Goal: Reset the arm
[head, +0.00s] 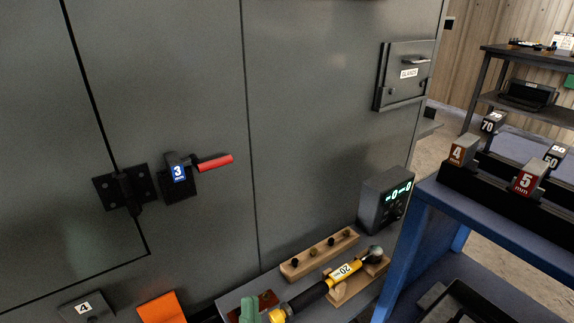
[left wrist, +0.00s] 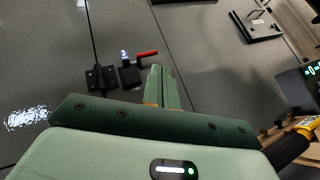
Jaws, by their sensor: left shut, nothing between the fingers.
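My left gripper (head: 250,309) shows only as a green tip at the bottom edge of the head view. In the left wrist view its two green fingers (left wrist: 161,72) are together, with nothing between them, in front of the grey enclosure wall. The enclosure (head: 320,130) has a latch with a red handle (head: 214,162) and a blue "3 mm" tag (head: 178,172). The latch also shows beyond the fingertips in the left wrist view (left wrist: 131,74); the fingers look apart from it. My right gripper is in neither view.
A shelf below the enclosure holds a yellow-and-black tool marked 20 (head: 346,269), a wooden rack (head: 318,256) and a digital readout box (head: 384,200). A blue bench (head: 480,215) with numbered blocks (head: 527,179) stands right. An orange piece (head: 162,307) is at the bottom.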

